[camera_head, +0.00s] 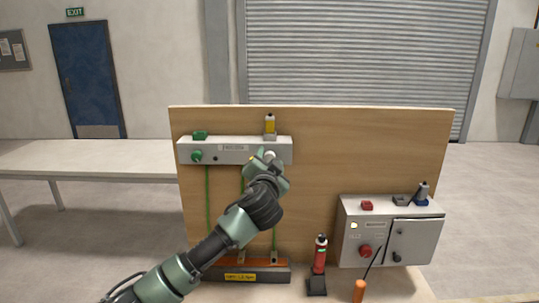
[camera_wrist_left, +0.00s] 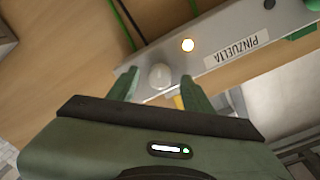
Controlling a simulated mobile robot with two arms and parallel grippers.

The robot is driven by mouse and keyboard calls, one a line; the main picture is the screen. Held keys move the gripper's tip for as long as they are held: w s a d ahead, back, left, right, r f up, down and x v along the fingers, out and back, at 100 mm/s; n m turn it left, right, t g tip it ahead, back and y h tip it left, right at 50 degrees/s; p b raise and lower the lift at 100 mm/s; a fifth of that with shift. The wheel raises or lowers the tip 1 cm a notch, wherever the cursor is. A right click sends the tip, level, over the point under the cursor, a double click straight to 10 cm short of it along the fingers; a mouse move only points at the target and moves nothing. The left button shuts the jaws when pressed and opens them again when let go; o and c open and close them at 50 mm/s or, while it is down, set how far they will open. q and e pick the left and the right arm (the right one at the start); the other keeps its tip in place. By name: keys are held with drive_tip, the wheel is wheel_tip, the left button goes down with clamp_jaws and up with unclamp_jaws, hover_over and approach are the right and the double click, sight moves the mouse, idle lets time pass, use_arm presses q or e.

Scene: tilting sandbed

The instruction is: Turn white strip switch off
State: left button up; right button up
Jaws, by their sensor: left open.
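The white switch is a round knob (camera_wrist_left: 160,76) on the grey strip box (camera_head: 185,146), which is fixed high on the wooden board. In the head view the knob (camera_head: 269,155) is near the strip's right end, partly hidden by my gripper. A lamp (camera_wrist_left: 188,45) beside it glows warm white in the left wrist view. My left gripper (camera_wrist_left: 159,88) is open, with one finger on each side of the knob. I cannot tell whether the fingers touch it. My left gripper (camera_head: 267,163) also shows in the head view. My right gripper is not in view.
The strip also bears a green knob (camera_head: 196,156), a green block (camera_head: 200,135) and a yellow item (camera_head: 270,124). Green cords (camera_head: 208,205) hang below. A grey control box (camera_head: 347,210) with a red knob (camera_head: 365,250) is lower right. A red cylinder (camera_head: 320,255) stands lower centre.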

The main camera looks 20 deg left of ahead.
use_arm(q)
drive_tip(key=shift+w+a, duration=0.1)
drive_tip(key=shift+w, duration=0.35)
clamp_jaws()
drive_tip(key=shift+f, duration=0.1)
